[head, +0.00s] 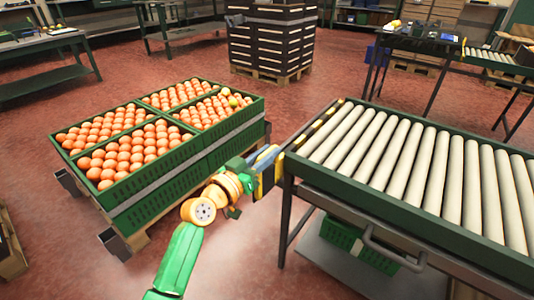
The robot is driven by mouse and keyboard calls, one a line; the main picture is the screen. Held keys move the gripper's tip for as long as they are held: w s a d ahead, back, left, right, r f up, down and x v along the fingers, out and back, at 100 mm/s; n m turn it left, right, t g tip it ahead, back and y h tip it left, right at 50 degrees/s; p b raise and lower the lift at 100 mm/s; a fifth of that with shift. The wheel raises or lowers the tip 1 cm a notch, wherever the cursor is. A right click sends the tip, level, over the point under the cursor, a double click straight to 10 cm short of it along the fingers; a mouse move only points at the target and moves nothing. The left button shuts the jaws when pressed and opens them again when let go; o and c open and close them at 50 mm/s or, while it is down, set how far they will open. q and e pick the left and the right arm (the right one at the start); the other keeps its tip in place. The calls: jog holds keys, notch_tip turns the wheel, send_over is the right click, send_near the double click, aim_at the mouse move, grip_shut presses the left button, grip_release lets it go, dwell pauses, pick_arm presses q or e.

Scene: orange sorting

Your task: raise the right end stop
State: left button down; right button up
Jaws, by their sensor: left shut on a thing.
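The end stop (319,126) is a yellow-and-black striped bar along the left end of the roller conveyor (405,165). It shows close to the level of the rollers; how far it is raised I cannot tell. My left gripper (275,165) is at the near end of this bar, by the conveyor's front left corner. It is shut on the end stop; the exact grip point is partly hidden by the gripper itself. My right gripper is not in view.
Green crates (185,168) of oranges stand on a pallet to the left. A green crate (385,262) sits on the shelf below the conveyor. Stacked dark crates (270,45) stand behind. Red floor is open between the pallet and the stack.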

pick_arm(q)
notch_tip(320, 180, up, 7)
jog(key=p, duration=0.6)
jog(key=shift+r, duration=0.15)
jog(key=shift+r+p, duration=0.15)
jog(key=shift+p, duration=0.15)
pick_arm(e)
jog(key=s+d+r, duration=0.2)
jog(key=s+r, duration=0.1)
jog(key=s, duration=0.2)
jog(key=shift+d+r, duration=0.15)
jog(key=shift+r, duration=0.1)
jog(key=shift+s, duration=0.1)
pick_arm(q)
jog(key=c, duration=0.8)
grip_release()
jog(key=shift+o, duration=0.2)
jog(key=v, duration=0.7)
jog(key=shift+p, duration=0.45)
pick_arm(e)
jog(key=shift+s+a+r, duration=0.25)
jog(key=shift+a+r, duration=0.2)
